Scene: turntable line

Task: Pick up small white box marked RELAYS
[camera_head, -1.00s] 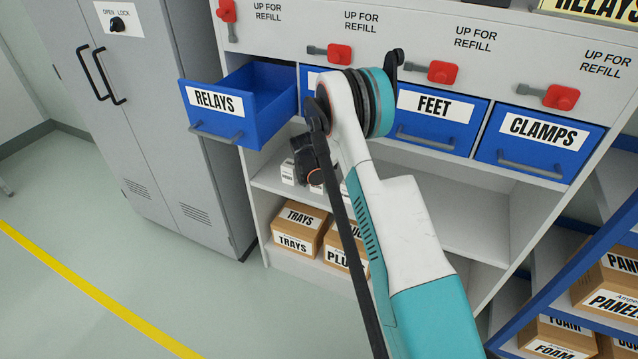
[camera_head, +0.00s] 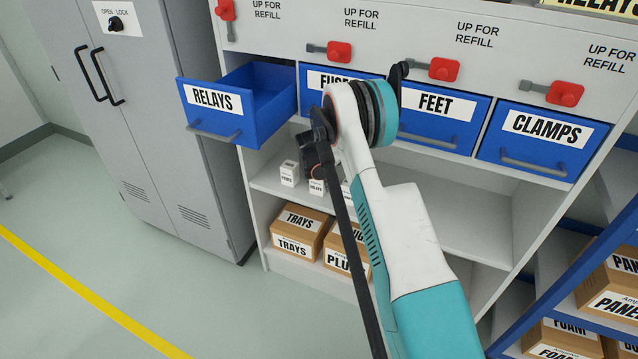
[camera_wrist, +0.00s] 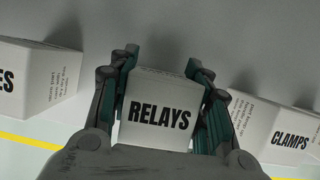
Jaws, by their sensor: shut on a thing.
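The small white box marked RELAYS (camera_wrist: 160,110) sits between the two fingers of my gripper (camera_wrist: 164,85) in the wrist view, its black label facing the camera. The fingers are shut on its left and right sides. In the head view my gripper (camera_head: 318,170) is at the shelf under the drawers, partly hidden by my arm. A small part of the RELAYS box (camera_head: 317,187) shows there below it. I cannot tell whether the box touches the shelf.
A white box ending in "ES" (camera_wrist: 35,80) stands close on the left and a CLAMPS box (camera_wrist: 270,130) on the right. The blue RELAYS drawer (camera_head: 240,103) hangs open above left. Brown cartons (camera_head: 300,232) stand on the shelf below. Shelf space on the right is empty.

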